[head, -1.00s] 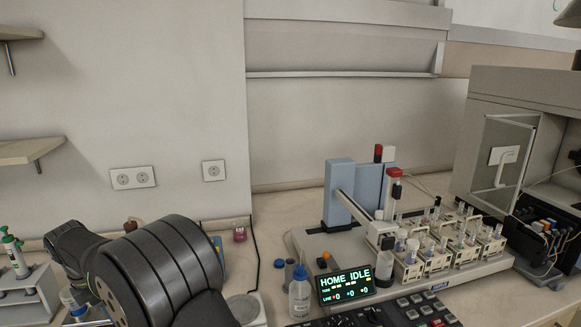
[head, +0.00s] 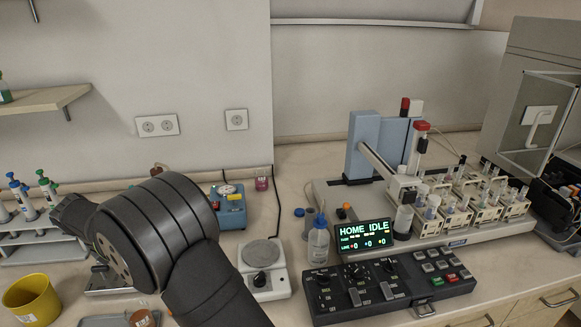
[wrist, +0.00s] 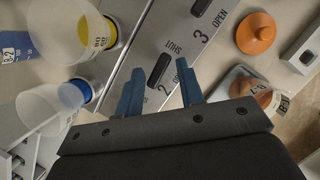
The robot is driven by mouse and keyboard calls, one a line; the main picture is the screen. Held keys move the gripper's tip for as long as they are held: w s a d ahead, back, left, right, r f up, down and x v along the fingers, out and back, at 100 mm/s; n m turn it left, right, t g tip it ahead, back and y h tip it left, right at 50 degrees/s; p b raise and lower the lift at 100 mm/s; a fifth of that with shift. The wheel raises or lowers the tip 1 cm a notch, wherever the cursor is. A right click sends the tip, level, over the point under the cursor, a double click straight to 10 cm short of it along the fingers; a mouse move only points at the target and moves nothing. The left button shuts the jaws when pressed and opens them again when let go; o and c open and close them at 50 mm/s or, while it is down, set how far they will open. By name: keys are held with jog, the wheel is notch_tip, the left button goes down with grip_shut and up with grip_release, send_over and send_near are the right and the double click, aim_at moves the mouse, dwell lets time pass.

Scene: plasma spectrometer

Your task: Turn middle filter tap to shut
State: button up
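The grey filter plate shows in the wrist view (wrist: 140,45), with black bar-shaped taps and OPEN and SHUT lettering. The black tap by the number 2 (wrist: 159,69) lies slanted, roughly along the plate's length. Another black tap (wrist: 200,7) is by the number 3, at the top edge. My gripper (wrist: 160,66) has its two blue fingers spread, with the tap by number 2 in the gap between their tips in the picture. Contact and height cannot be told. In the head view the plate (head: 110,281) is mostly behind my arm, and the gripper is hidden.
Translucent cups with yellow (wrist: 103,32) and blue (wrist: 76,93) bands stand left of the plate. An orange knob (wrist: 256,33) and a brown-topped bottle (wrist: 263,95) are right. A yellow bin (head: 32,300), syringe rack (head: 38,240) and hotplate (head: 262,268) surround the arm.

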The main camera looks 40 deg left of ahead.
jog(key=shift+w+d+r+m, duration=0.1)
jog(key=shift+w+r+m, duration=0.2)
jog(key=w+d+r+m+g+y, duration=0.1)
jog(key=w+d+r+m+g, duration=0.2)
jog(key=r, duration=0.4)
jog(key=w+d+r+m+g+y, duration=0.1)
jog(key=w+r+m+g+y, duration=0.15)
jog(key=r+m+g, duration=0.4)
jog(key=s+a+f, duration=0.1)
jog(key=f, duration=0.4)
jog(key=s+a+f+n+t, duration=0.1)
jog(key=s+f, duration=0.1)
jog(key=f, duration=0.2)
jog(key=s+a+f+n+t+h, duration=0.1)
jog(key=a+f, duration=0.1)
jog(key=f, duration=0.3)
jog(key=shift+s+f, duration=0.35)
